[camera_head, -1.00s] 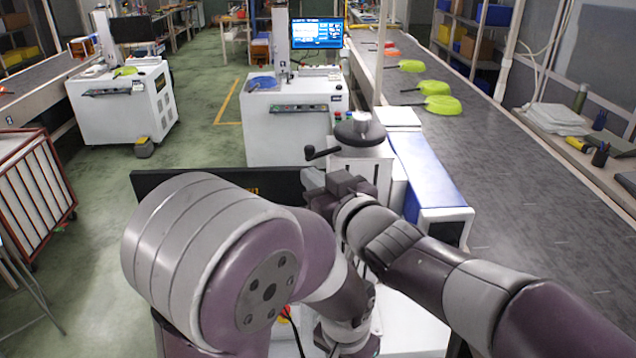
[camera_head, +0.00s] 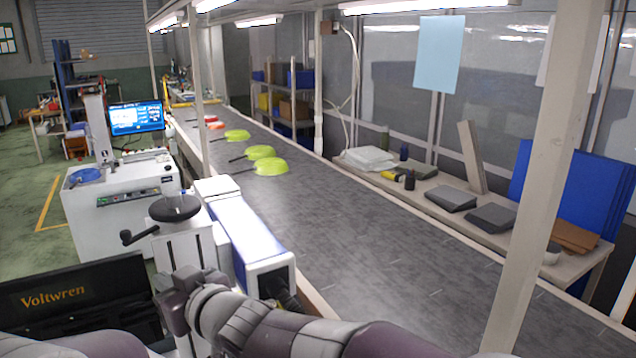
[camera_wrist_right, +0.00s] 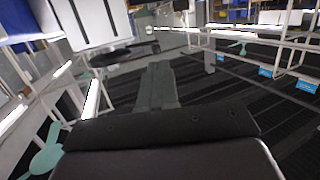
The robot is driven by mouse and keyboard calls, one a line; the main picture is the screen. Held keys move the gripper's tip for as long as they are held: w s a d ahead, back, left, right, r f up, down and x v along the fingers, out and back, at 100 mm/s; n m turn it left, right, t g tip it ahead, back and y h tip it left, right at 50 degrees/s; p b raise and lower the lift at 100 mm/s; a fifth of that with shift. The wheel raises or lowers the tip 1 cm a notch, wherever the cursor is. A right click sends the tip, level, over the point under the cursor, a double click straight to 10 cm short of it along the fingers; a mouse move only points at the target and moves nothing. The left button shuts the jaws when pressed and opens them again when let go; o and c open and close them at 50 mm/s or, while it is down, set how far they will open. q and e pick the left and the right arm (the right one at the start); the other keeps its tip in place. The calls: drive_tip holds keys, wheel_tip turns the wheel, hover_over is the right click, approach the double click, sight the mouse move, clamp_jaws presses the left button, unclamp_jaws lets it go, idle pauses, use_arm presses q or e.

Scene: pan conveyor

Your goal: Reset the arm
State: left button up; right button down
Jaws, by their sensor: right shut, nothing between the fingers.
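My right gripper (camera_head: 186,279) shows in the head view at the lower left, in front of a white machine with a black round plate and crank (camera_head: 174,208). In the right wrist view its fingers (camera_wrist_right: 158,84) are together, with nothing between them. My right arm comes in from the bottom of the head view. Only a part of my left arm shows at the bottom left corner; its gripper is out of the picture.
A long grey conveyor (camera_head: 360,250) runs away to the back, with several yellow-green pans (camera_head: 270,167) on it. A blue and white box (camera_head: 245,235) stands beside the gripper. A black Voltwren panel (camera_head: 75,300) is at the left. A white post (camera_head: 540,190) stands at the right.

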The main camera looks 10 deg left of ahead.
drive_tip(key=w+d+f+m+h, duration=0.25)
drive_tip(key=d+f, duration=0.35)
drive_tip(key=d, duration=0.4)
drive_tip(key=w+d+f+m+g+h+b, duration=0.15)
drive_tip(key=d+f+h, duration=0.35)
drive_tip(key=d, duration=0.5)
drive_tip(key=w+d+f+m+t+h, duration=0.1)
drive_tip(key=d+f+m+h, duration=0.15)
drive_tip(key=d+f, duration=0.6)
use_arm(q)
drive_tip(key=shift+w+d+f, duration=0.1)
drive_tip(key=shift+w+f, duration=0.05)
drive_tip(key=shift+f, duration=0.9)
drive_tip(key=c, duration=0.4)
clamp_jaws()
use_arm(e)
drive_tip(key=s+d+f+m+g+h, duration=0.1)
drive_tip(key=s+d+f+m+g, duration=0.1)
drive_tip(key=s+d, duration=0.6)
drive_tip(key=s+d+f+m+g+h, duration=0.2)
drive_tip(key=s+d+f+g, duration=0.3)
drive_tip(key=s+d, duration=0.4)
drive_tip(key=shift+s+d+f+m, duration=0.25)
drive_tip(key=shift+d+m, duration=0.1)
drive_tip(key=shift+d, duration=0.25)
